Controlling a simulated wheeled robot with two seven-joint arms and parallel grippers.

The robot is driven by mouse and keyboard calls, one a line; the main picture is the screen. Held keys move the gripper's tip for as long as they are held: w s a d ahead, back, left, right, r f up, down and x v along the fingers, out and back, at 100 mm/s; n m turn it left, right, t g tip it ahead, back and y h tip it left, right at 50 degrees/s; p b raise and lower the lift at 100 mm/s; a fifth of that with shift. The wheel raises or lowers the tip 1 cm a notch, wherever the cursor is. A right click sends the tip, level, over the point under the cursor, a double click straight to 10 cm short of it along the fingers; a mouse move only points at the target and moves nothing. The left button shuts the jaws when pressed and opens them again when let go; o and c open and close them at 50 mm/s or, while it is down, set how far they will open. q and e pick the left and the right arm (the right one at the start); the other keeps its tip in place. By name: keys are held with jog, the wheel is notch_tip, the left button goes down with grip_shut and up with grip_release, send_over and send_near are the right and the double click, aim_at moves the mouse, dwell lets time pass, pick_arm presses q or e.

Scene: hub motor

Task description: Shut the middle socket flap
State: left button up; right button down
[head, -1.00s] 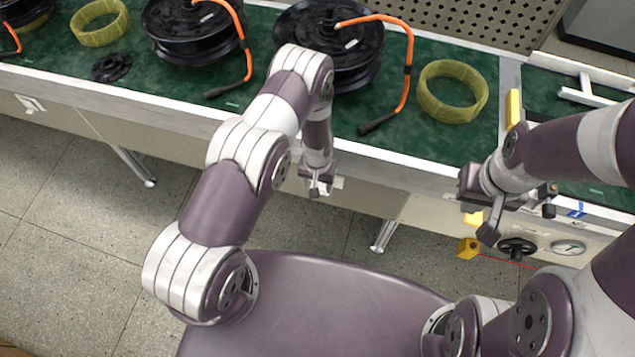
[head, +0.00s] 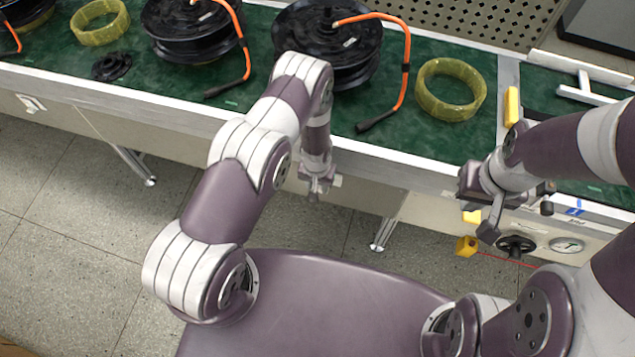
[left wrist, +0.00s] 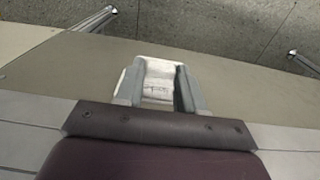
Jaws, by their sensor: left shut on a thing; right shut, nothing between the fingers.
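My left gripper (head: 317,188) is at the front face of the bench, below its edge. In the left wrist view its two fingers (left wrist: 160,86) are shut on a white piece, which I take to be the middle socket flap (left wrist: 158,80). The piece stands out from the bench front, and the fingers hide its sides. In the head view only a small pale bit of the socket (head: 335,181) shows beside the gripper. Its hinge and exact angle are unclear. My right gripper (head: 489,222) is shut and empty, in front of the bench at the right.
Another white socket (head: 30,104) is on the bench front at far left. Black hub motors (head: 328,48) with orange cables and yellow rings (head: 450,90) lie on the green bench top (head: 260,105). A black handwheel (head: 515,246) and a gauge (head: 567,245) are near my right gripper.

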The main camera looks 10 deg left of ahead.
pick_arm(q)
jog(key=shift+s+f+t, duration=0.25)
jog(key=shift+f+t, duration=0.15)
jog(key=shift+t, duration=0.1)
notch_tip(320, 180, down, 9)
jog(key=w+t+b, duration=0.1)
jog(key=t+b, duration=1.5)
jog(key=b, duration=0.3)
jog(key=shift+w+h+b, duration=0.3)
jog(key=shift+w+b, duration=0.1)
jog(key=shift+r, duration=0.15)
jog(key=o, duration=1)
jog(key=shift+o, duration=0.2)
